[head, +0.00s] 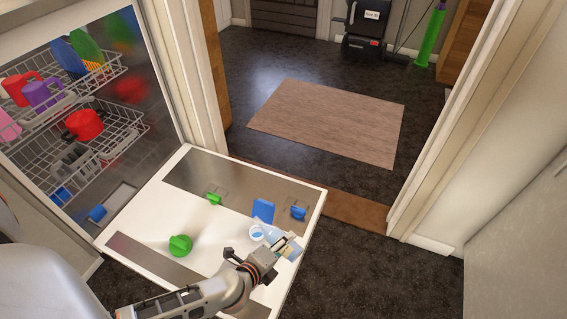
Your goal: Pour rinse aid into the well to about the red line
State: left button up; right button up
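The dishwasher door (205,222) lies folded down flat. A pale blue, see-through bottle (272,234) with a yellowish label is over its right part. My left gripper (284,244) appears shut around this bottle, which looks tilted with its upper end to the left. A white ring with blue inside (257,233) shows at that end; I cannot tell whether it is the well or the bottle's mouth. A blue flap (263,210) stands up just behind it. The red line and any liquid level are too small to see. My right gripper is out of view.
A green round cap (180,245), a green latch (214,198) and a blue piece (298,213) are on the door. Racks (115,130) with cups and a red pot are at left. A doorway with a brown mat (330,120) lies beyond.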

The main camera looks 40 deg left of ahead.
pick_arm(q)
jog(key=shift+r, duration=0.15)
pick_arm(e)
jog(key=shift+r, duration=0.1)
pick_arm(q)
jog(key=shift+w+r+p, duration=0.1)
jog(key=shift+r+p, duration=0.2)
jog(key=shift+f+h, duration=0.1)
jog(key=shift+h, duration=0.2)
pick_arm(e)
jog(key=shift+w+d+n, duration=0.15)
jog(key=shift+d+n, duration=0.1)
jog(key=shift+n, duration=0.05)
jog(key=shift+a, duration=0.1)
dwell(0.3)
pick_arm(q)
jog(key=shift+n, duration=0.3)
dwell(1.4)
jog(key=shift+r, duration=0.3)
jog(key=shift+r+h, duration=0.15)
jog(key=shift+h, duration=0.15)
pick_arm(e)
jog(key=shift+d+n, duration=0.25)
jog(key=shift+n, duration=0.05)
